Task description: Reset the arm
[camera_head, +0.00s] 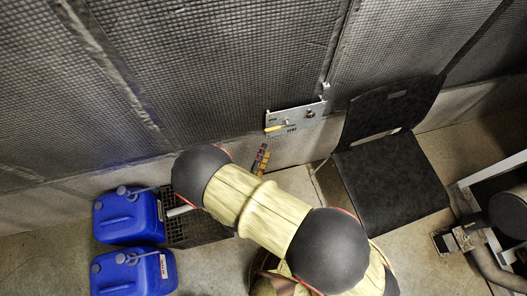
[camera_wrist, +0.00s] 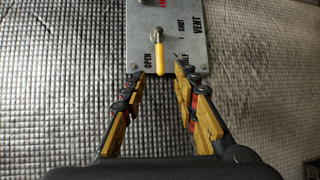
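My gripper (camera_wrist: 159,76) is open and empty in the wrist view, its two yellow, black and red fingers spread apart. In the head view my gripper (camera_head: 262,158) shows small, beyond my arm, just below a grey wall panel (camera_head: 297,116). The panel carries a valve with a yellow handle (camera_head: 276,128). In the wrist view the yellow handle (camera_wrist: 160,56) points down, close to the OPEN label, and its end appears between the fingertips. The head view shows a gap between handle and gripper. My arm is stretched out toward the wall.
Two blue jerrycans (camera_head: 129,217) stand at the lower left beside a dark grate (camera_head: 197,222). A black chair (camera_head: 388,170) stands right of my arm. Pipes and a metal frame (camera_head: 475,235) are at the right edge. Quilted padding (camera_head: 215,65) covers the wall.

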